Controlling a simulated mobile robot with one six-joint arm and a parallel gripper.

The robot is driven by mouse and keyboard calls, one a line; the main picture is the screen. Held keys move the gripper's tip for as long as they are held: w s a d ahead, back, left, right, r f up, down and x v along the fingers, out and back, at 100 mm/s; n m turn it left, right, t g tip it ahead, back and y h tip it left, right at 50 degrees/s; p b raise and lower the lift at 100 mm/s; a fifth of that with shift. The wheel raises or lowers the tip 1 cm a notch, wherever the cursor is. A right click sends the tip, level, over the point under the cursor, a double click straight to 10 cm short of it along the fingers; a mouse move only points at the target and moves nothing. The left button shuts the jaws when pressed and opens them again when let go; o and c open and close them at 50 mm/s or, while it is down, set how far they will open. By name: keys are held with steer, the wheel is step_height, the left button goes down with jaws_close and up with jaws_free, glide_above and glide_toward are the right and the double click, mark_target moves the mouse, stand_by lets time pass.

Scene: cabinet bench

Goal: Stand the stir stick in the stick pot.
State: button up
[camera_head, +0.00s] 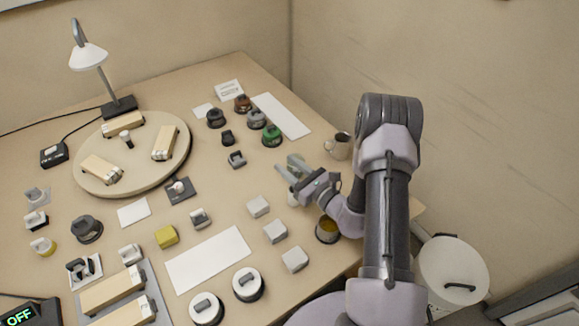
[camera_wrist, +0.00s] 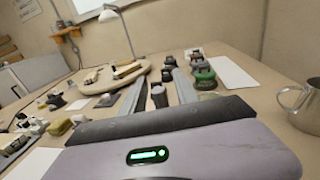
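My gripper (camera_head: 286,165) reaches out over the right part of the bench, with its fingers pointing towards the back left. In the wrist view its two fingers (camera_wrist: 158,84) stand apart with nothing held between them; the dark knobbed piece seen in the gap lies on the bench beyond. I cannot make out the stir stick in either view. A dark round pot with a yellow inside (camera_head: 327,232) stands at the bench's right edge, partly behind my arm; I cannot tell whether it is the stick pot. A small white piece (camera_head: 293,199) shows just below my gripper, partly hidden.
A metal pitcher (camera_head: 339,147) stands right of my gripper and also shows in the wrist view (camera_wrist: 303,106). Knobbed pieces, including a green one (camera_head: 272,136), stand beyond. Several pale blocks (camera_head: 275,231) lie in front. A round board (camera_head: 178,167) and lamp (camera_head: 118,106) are left.

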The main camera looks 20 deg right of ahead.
steer(key=shift+s+r, duration=0.15)
steer(key=shift+r, duration=0.1)
steer(key=p+v, duration=0.2)
steer(key=v, duration=0.9)
steer(key=s+a+r+n+g+y, duration=0.3)
steer(key=a+r+n+g+y, duration=0.1)
steer(key=a+r+n+g, duration=0.4)
steer(key=s+a+r+n+g+y, duration=0.3)
steer(key=a+r+n+g+y, duration=0.15)
steer(key=a+r+n, duration=0.45)
steer(key=s+a+r+n+g+h, duration=0.3)
steer(key=s+a+n+g+h, duration=0.15)
steer(key=s+n+h, duration=0.35)
steer(key=s+d+r+n+t+h, duration=0.2)
steer(key=s+d+r+t+h, duration=0.2)
steer(key=r+t, duration=0.1)
steer(key=shift+d+r+n+t+h, duration=0.2)
steer(key=shift+r+n+t+h, duration=0.15)
steer(key=shift+r, duration=0.25)
